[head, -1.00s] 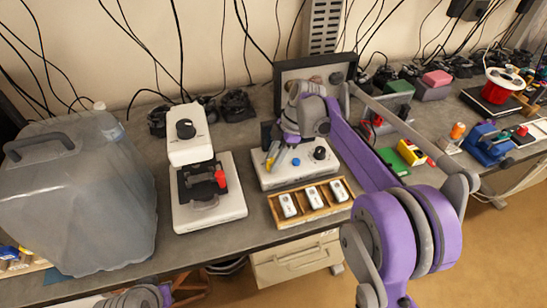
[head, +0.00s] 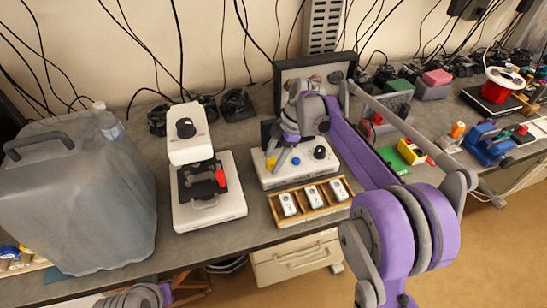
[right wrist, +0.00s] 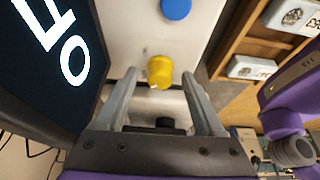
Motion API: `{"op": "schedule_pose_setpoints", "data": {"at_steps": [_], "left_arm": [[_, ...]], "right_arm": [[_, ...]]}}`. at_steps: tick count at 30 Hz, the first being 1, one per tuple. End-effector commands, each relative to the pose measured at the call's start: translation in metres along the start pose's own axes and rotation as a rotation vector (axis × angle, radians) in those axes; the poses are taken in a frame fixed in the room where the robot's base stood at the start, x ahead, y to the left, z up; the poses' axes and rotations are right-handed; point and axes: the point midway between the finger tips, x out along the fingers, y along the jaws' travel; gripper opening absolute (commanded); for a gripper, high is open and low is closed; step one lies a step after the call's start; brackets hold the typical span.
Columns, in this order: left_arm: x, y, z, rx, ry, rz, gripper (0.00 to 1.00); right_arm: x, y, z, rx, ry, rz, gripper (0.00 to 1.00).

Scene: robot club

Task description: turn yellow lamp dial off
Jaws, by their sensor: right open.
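The yellow dial (right wrist: 160,72) sits on a white lamp box. In the right wrist view it lies between the tips of my right gripper (right wrist: 159,76), with a gap on each side. The right gripper is open and empty. A blue dial (head: 295,161) and a black dial (head: 320,152) are on the same box. Part of my left arm shows at the bottom edge of the head view; its gripper is out of view.
A dark panel with white letters (right wrist: 75,60) stands close beside the right gripper. A wooden tray (head: 276,211) with small white devices lies in front of the lamp box. A white microscope-like device (head: 222,212) and a large grey jug (head: 75,200) stand to the left.

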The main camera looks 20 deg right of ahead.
Motion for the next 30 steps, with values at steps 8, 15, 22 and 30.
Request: {"op": "schedule_pose_setpoints", "data": {"at_steps": [8, 15, 22, 30], "left_arm": [[-0.002, 0.0, -0.002, 0.0, 0.002, 0.0, 0.0], [-0.006, 0.0, -0.006, 0.0, 0.005, 0.0, 0.0], [-0.007, 0.0, -0.008, 0.0, 0.007, 0.0, 0.0], [-0.007, 0.0, -0.008, 0.0, 0.007, 0.0, 0.0]], "right_arm": [[-0.035, 0.0, 0.0, 0.002, 0.0, 0.001, 0.71], [-0.083, 0.0, 0.0, 0.001, 0.0, 0.001, 0.71], [-0.106, 0.0, 0.0, 0.001, 0.0, 0.001, 0.71], [-0.108, 0.0, 0.0, 0.0, 0.0, 0.0, 0.71]]}}
